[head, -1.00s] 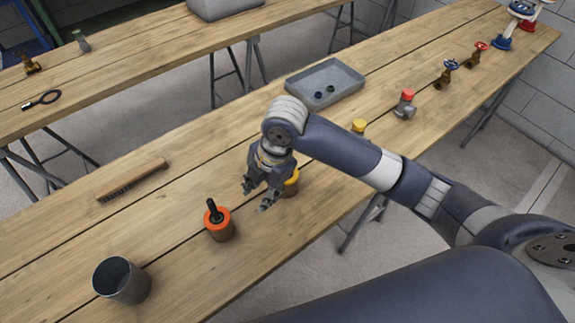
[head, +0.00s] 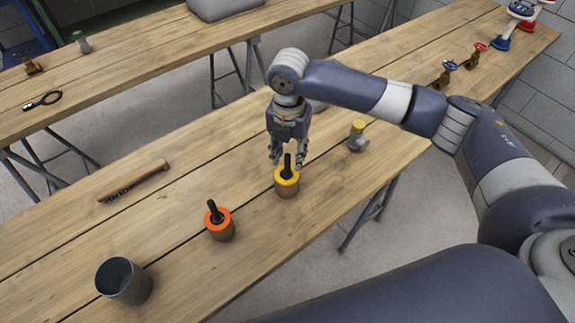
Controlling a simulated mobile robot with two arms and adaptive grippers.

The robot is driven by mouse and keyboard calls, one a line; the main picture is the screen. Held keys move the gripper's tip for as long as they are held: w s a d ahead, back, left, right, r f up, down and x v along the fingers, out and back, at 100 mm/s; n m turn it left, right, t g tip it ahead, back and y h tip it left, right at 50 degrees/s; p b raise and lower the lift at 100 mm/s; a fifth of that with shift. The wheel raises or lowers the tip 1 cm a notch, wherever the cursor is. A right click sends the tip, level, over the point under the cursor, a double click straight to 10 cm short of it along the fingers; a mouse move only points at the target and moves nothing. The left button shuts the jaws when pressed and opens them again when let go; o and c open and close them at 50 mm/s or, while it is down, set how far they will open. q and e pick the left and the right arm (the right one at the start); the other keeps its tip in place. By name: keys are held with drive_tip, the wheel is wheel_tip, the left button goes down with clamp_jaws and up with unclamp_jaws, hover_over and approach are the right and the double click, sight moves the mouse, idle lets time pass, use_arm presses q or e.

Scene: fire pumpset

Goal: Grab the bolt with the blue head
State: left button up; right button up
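I cannot make out a bolt with a blue head in the head view. My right gripper (head: 287,163) is open and points down over the near table (head: 180,205). Its fingertips are on either side of the upright black handle (head: 288,168) of a cylinder with a yellow top (head: 287,183). I cannot tell whether they touch it. A similar cylinder with an orange-red top (head: 219,222) stands to the left, also with a black handle. My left gripper is not in view.
A grey cup (head: 124,282) and a wooden-backed brush (head: 134,181) are on the left. A yellow-capped fitting (head: 357,137) stands right of my gripper. Valves with blue (head: 449,66) and red (head: 479,49) handwheels are farther right. My arm hides the table behind it.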

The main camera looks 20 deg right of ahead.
sight(288, 175)
wheel_tip(288, 175, down, 5)
drive_tip(key=shift+a+r+p, duration=0.1)
drive_tip(key=shift+a+p, duration=0.05)
drive_tip(key=shift+p, duration=0.75)
drive_tip(key=shift+f, duration=0.4)
drive_tip(key=shift+r, duration=0.1)
clamp_jaws()
